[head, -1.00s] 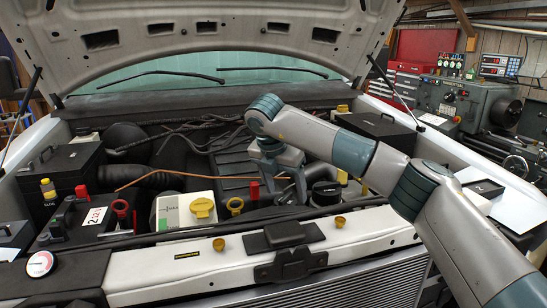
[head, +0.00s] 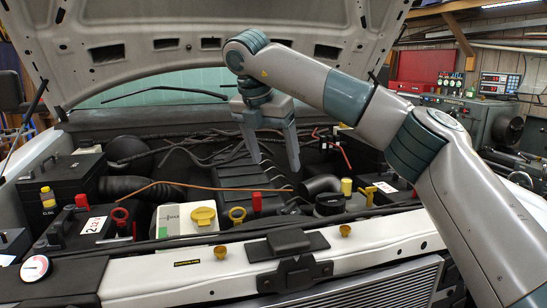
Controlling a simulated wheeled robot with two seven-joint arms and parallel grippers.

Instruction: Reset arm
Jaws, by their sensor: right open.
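My right arm reaches in from the right over the open engine bay. My right gripper (head: 275,163) hangs above the black ribbed engine cover (head: 240,172), its two fingers pointing down and spread wide. Nothing is between the fingers, and they appear apart from the parts below. My left gripper is not in the head view.
The raised hood (head: 120,35) is above and behind the arm. A white reservoir with a yellow cap (head: 203,215), a black battery with red terminals (head: 85,225) and a dark round cap (head: 329,203) fill the bay. The pale front crossmember (head: 160,272) runs along the front.

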